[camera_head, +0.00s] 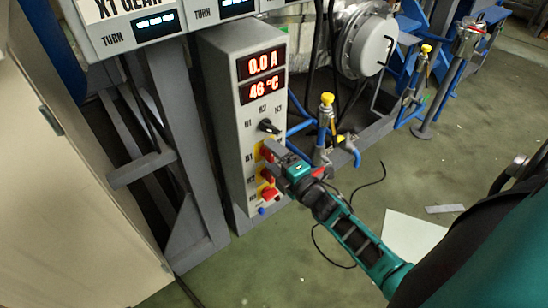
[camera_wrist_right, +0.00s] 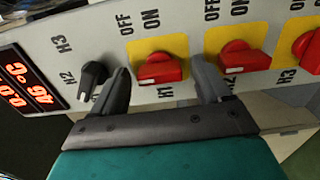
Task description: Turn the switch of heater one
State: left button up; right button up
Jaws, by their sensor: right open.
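The heater one switch, marked H1, is a red knob on a yellow plate (camera_wrist_right: 161,68) with OFF and ON printed beside it. In the head view it shows partly behind my gripper on the grey control box (camera_head: 225,130). My right gripper (camera_head: 273,157) is open at the front of the box. In the right wrist view its two dark fingers (camera_wrist_right: 161,84) stand on either side of the H1 knob, and I cannot tell whether they touch it. The H1 knob lies at a similar angle to the H2 knob (camera_wrist_right: 237,57). My left gripper is not in view.
A black selector knob (camera_wrist_right: 93,78) sits close beside one finger. The red H3 knob (camera_wrist_right: 308,50) is beyond H2. The display (camera_head: 261,65) reads 0.0 A and 46 °C. A yellow-topped valve (camera_head: 326,110) and black cables stand right of the box.

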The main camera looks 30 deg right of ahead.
jog(key=s+d+p, duration=0.1)
jog(key=s+p, duration=0.1)
jog(key=s, duration=1.1)
jog(key=shift+w, duration=0.1)
